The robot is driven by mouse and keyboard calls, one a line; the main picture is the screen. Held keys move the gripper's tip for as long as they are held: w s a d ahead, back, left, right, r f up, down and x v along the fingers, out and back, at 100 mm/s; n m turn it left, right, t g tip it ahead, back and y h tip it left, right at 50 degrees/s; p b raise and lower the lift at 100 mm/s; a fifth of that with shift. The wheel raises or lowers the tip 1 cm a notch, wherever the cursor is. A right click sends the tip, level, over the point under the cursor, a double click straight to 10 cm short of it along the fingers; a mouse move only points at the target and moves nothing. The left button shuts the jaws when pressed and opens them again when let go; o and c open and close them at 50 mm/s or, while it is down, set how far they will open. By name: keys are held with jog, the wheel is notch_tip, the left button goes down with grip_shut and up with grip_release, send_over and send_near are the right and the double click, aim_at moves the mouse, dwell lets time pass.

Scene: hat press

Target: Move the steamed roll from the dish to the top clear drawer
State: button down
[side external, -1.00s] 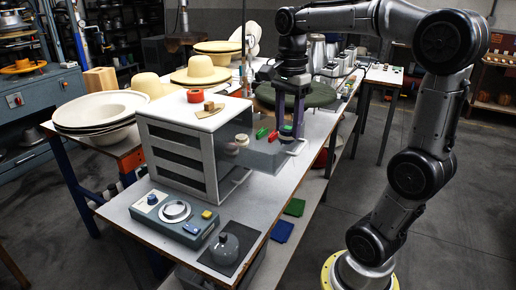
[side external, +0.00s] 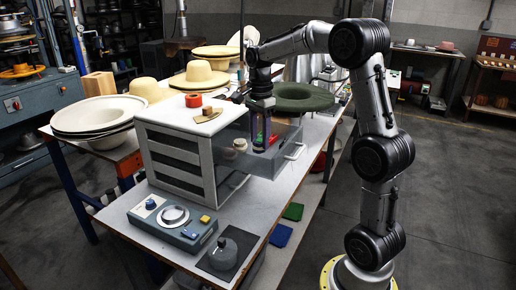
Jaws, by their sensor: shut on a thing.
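The top clear drawer (side external: 278,164) is pulled out of the pale cabinet to the right, with its handle (side external: 297,151) at the outer end. My gripper (side external: 262,148) points down at the open drawer, left of the handle. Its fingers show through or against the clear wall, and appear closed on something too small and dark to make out. Two cream pieces, a round one (side external: 240,144) and a lower one (side external: 229,154), show through the drawer near the cabinet. I cannot tell whether either is the steamed roll or the dish.
The cabinet (side external: 180,128) carries a red ring (side external: 194,100) and a wooden block (side external: 210,112). A blue control box (side external: 172,220) and a grey domed weight (side external: 223,252) stand in front. A green hat brim (side external: 302,97) lies behind my gripper.

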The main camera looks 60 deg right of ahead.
aim_at(258, 139)
jog(key=shift+w+d+f, duration=0.1)
jog(key=shift+w+f, duration=0.15)
jog(key=shift+f, duration=0.1)
jog(key=shift+w+d+f, duration=0.1)
jog(key=shift+w+f, duration=0.05)
jog(key=shift+f, duration=1.6)
jog(key=shift+f, duration=0.1)
jog(key=shift+c, duration=1.6)
grip_release()
